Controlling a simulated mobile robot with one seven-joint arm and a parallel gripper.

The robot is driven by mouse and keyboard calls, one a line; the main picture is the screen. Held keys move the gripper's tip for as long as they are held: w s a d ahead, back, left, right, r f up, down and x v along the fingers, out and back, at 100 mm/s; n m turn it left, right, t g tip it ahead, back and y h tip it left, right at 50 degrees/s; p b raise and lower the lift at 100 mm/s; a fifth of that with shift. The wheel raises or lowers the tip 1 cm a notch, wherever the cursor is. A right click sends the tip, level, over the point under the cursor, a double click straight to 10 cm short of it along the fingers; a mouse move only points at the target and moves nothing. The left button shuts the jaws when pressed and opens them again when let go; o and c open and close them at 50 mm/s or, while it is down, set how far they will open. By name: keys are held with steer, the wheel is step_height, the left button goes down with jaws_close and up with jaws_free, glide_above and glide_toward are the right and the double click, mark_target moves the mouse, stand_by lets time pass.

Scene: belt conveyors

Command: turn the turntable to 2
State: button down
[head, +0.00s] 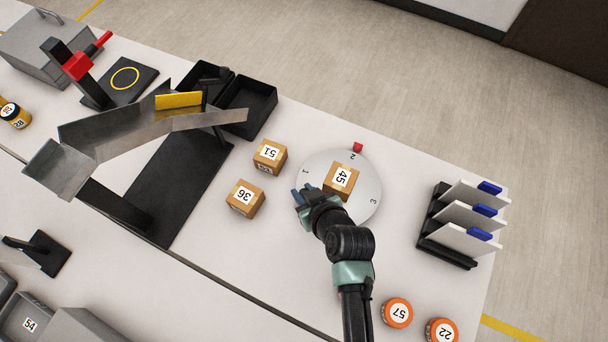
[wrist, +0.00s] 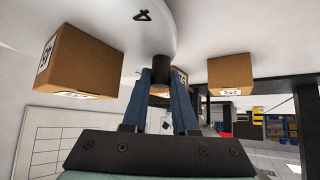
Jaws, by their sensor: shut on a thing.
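The turntable (head: 318,161) is a round pale disc with 1, 2 and 3 showing on its rim. The 2 lies in line with a small red marker (head: 357,147) at the far edge. A cardboard box labelled 45 (head: 341,181) stands on the disc. My gripper (head: 300,194) is at the disc's left edge, its blue fingers low beside the rim. In the wrist view, which is upside down, the fingers are shut on a dark upright peg (wrist: 161,67) at the disc's rim, near a 4. My arm hides the disc's near edge in the head view.
Boxes 51 (head: 270,157) and 36 (head: 245,199) stand left of the turntable. A rack with white plates (head: 468,222) is to the right. Orange tins 57 (head: 397,312) and 22 (head: 442,331) stand near the front. A metal chute (head: 115,133) is at left.

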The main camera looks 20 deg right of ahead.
steer(key=c, duration=0.7)
jaws_free()
steer(key=b+v, duration=0.1)
steer(key=v, duration=1.2)
steer(key=shift+b, duration=0.35)
